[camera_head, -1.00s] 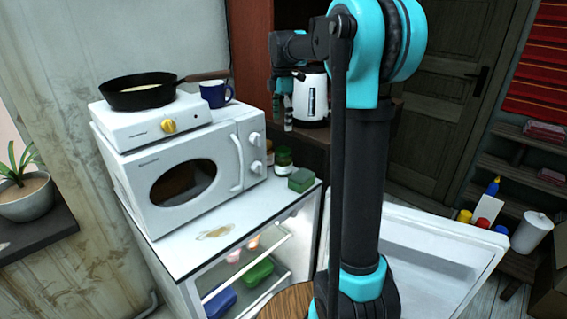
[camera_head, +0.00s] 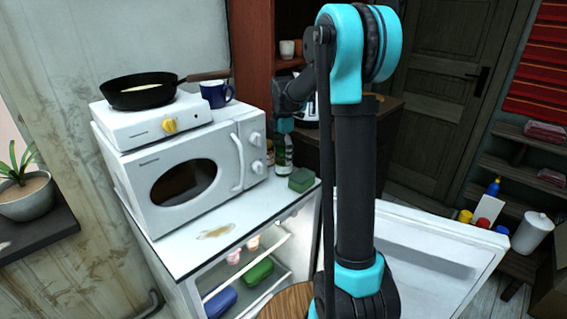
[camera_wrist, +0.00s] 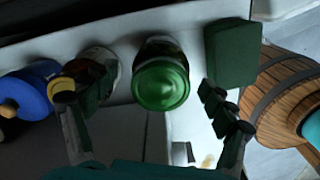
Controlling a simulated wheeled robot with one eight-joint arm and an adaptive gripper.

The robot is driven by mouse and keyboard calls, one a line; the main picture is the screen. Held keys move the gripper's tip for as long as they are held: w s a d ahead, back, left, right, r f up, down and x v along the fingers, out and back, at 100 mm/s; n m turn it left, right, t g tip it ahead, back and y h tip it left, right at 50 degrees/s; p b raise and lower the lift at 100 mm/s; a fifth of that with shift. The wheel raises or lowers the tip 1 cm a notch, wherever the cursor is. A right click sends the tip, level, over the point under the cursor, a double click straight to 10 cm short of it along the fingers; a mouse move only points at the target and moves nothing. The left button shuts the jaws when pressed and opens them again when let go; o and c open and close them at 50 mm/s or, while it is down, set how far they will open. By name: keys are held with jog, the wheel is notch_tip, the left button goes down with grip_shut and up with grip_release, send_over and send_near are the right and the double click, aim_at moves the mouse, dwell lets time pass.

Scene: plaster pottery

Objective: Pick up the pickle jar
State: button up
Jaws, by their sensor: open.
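The pickle jar, with a green lid (camera_wrist: 160,85), stands upright on the white top near its back edge. In the wrist view it sits between the two fingers of my gripper (camera_wrist: 154,84), which are open with a gap on both sides. A second jar (camera_wrist: 98,55) stands left of it, partly hidden behind the left finger. In the head view my gripper (camera_head: 283,137) is just above and around the jars, hiding most of them. How far down the fingers reach beside the jar I cannot tell.
A green block (camera_wrist: 232,52) stands close to the right of the jar. A blue round thing with a knob (camera_wrist: 36,88) is at the left of the wrist view. The microwave (camera_head: 185,175) is beside the jars; the fridge door (camera_head: 430,245) hangs open.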

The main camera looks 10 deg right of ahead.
aim_at(283, 161)
jog(key=shift+d+f, duration=0.1)
jog(key=shift+f, duration=1.75)
jog(key=c, duration=1.8)
